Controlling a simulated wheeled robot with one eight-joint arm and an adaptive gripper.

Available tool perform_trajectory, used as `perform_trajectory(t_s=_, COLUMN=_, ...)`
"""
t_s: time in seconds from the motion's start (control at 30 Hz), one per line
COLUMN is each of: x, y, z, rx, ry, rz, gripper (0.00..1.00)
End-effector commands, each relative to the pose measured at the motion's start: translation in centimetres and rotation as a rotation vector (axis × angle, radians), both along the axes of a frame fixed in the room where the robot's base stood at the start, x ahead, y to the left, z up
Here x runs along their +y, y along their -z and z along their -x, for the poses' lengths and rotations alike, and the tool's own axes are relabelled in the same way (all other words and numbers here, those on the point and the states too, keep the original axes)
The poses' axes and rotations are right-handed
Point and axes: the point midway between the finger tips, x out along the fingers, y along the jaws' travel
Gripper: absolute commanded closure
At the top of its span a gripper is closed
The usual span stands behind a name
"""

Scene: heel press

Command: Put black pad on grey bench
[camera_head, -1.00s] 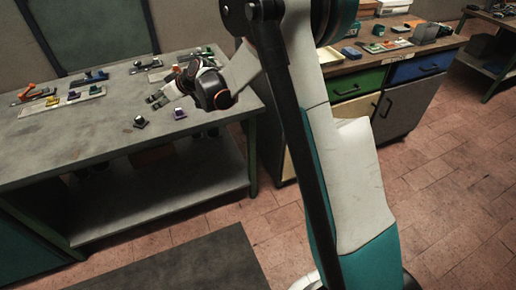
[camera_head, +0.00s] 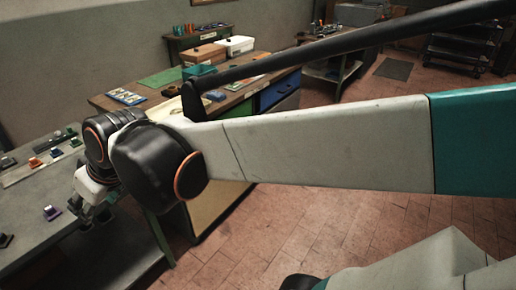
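The grey bench (camera_head: 75,257) fills the lower left, its right edge running down past my gripper. A small dark piece (camera_head: 5,240), perhaps the black pad, lies on it at the left picture edge, partly cut off. A small purple piece (camera_head: 51,212) lies on the bench to its right. My gripper (camera_head: 92,222) points down near the bench's right edge, to the right of the purple piece. My own wrist and arm cover part of it; its fingers are small and dark, and I cannot tell whether they hold anything.
A pale strip (camera_head: 30,165) with several coloured pieces lies further back on the grey bench. A wooden-topped bench (camera_head: 235,98) with a green mat (camera_head: 160,77), a blue-piece tray (camera_head: 126,97) and boxes stands behind. Red tiled floor (camera_head: 290,225) is open to the right.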

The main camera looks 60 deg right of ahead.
Motion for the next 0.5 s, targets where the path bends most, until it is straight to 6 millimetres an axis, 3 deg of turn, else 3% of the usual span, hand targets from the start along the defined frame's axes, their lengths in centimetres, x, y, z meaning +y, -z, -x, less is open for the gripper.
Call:
perform_trajectory(t_s=0.03, x=-0.6, y=0.4, z=2.0, rx=0.007, ry=0.025, rz=0.007, gripper=0.55)
perform_trajectory(t_s=0.2, x=-2.5, y=1.8, z=7.2, rx=0.028, ry=0.112, rz=0.032, gripper=0.55)
perform_trajectory(t_s=0.33, x=-3.5, y=2.9, z=9.8, rx=0.037, ry=0.16, rz=0.045, gripper=0.55)
perform_trajectory(t_s=0.5, x=-4.2, y=3.6, z=11.3, rx=0.042, ry=0.19, rz=0.053, gripper=0.55)
